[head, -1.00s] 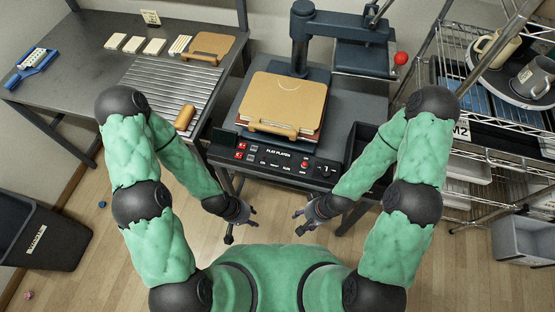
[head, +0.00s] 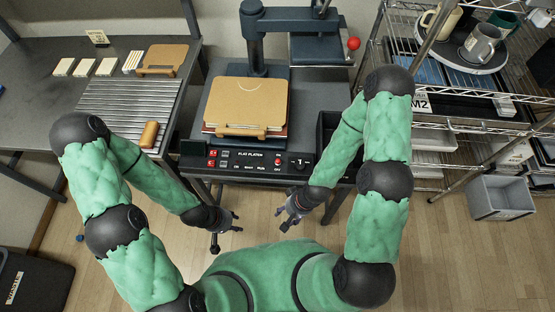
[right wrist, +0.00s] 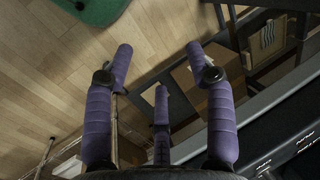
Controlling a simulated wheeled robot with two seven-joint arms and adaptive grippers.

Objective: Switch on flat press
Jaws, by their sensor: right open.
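The flat press (head: 262,48) stands at the centre back of the head view, its dark upper plate swung to the right with a red ball knob (head: 353,43). A tan board (head: 246,100) lies on its lower platen. The control panel (head: 247,163), lettered "FLAT PLATEN", runs along the front edge with red switches (head: 212,158) at its left and a red button (head: 278,155) right of centre. My left gripper (head: 226,236) is in front of the table, below the panel, its opening unclear. My right gripper (head: 284,218) is open and empty, in front of the panel's right part; its purple fingers (right wrist: 160,85) are spread in the right wrist view.
A grey table (head: 45,103) at left holds white blocks, a ribbed tray (head: 128,108) and a tan roller (head: 149,134). A wire rack (head: 440,110) with mugs (head: 481,42) stands at right. A black bin (head: 333,135) sits beside the press. The floor in front is clear.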

